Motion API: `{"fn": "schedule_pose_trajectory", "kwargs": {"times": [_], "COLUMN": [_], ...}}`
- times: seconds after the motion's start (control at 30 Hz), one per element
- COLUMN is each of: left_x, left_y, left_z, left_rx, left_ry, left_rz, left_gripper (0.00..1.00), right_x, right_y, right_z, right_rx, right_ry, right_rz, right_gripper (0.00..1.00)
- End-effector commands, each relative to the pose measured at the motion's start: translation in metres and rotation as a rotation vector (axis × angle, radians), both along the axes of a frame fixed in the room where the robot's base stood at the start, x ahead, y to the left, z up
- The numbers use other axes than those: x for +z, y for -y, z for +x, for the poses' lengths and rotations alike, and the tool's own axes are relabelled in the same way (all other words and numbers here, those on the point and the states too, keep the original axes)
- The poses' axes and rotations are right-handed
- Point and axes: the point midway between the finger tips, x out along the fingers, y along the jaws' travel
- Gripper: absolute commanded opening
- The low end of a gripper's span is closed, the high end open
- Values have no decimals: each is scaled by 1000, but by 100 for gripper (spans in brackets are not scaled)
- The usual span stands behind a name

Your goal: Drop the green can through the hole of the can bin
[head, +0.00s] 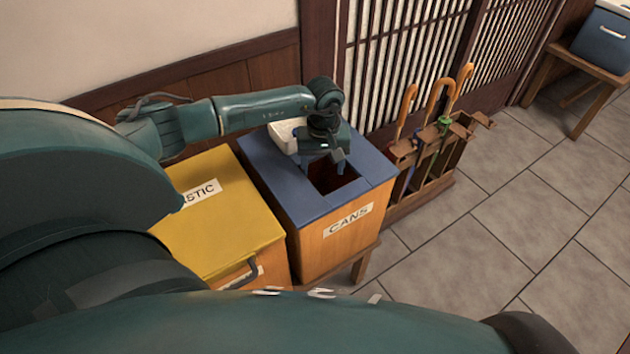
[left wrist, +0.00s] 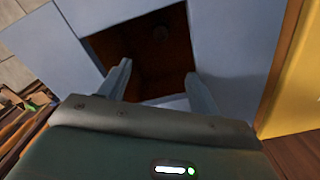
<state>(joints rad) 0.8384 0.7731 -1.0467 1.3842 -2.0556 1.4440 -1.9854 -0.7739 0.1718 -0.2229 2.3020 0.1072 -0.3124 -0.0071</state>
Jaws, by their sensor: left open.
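The can bin (head: 335,247) is a wooden box with a blue lid, a square hole and a "CANS" label. My left gripper (head: 335,163) is over the hole, pointing down. In the left wrist view its two fingers (left wrist: 157,73) are apart with nothing between them, and the dark hole (left wrist: 145,40) lies beyond them in the blue lid (left wrist: 235,35). I see no green can in either view. A faint round dark shape shows inside the hole, too dim to identify. My right gripper is not in view.
A yellow-lidded plastic bin (head: 225,225) stands left of the can bin. A wooden umbrella stand (head: 430,190) with several curved handles is close on its right. A blue cooler (head: 603,40) sits on a wooden bench at the far right. The tiled floor (head: 500,240) is clear.

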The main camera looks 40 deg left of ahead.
Motion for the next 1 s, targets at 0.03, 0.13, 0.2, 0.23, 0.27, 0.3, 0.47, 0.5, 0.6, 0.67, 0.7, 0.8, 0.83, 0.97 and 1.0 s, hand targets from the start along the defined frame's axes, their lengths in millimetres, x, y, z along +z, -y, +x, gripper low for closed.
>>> {"fn": "schedule_pose_trajectory", "kwargs": {"times": [0.03, 0.13, 0.2, 0.23, 0.27, 0.3, 0.47, 0.5, 0.6, 0.67, 0.7, 0.8, 0.83, 0.97, 1.0], "left_x": [4, 19, 33, 40, 47, 57, 92, 100, 115, 121, 125, 130, 131, 131, 131], "left_y": [-6, -6, -5, -5, -5, -4, -2, -2, -1, 0, 0, 0, 0, 0, 0], "left_z": [-2, -1, -1, 0, 0, 0, 1, 1, 1, 1, 1, 1, 1, 1, 1], "left_rx": [7, 7, 6, 5, 5, 4, 2, 1, 1, 1, 1, 0, 0, 0, 0], "left_ry": [-11, -6, -4, -2, -2, -1, 1, 1, 0, 0, 0, -1, -1, -1, -1], "left_rz": [13, 13, 11, 10, 10, 8, 4, 4, 2, 1, 1, 1, 1, 0, 0], "left_gripper": [72, 72, 72, 72, 72, 72, 72, 72, 72, 72, 72, 72, 72, 72, 72], "right_x": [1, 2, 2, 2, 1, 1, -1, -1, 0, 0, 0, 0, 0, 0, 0], "right_y": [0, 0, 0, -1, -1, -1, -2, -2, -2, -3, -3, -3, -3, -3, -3], "right_z": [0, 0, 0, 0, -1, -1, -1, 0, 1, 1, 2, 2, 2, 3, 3], "right_rx": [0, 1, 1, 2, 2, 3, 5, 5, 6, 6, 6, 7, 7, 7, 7], "right_ry": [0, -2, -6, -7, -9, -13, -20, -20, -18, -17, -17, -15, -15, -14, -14], "right_rz": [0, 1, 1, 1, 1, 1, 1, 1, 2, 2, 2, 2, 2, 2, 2], "right_gripper": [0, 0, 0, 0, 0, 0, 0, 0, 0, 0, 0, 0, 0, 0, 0]}}
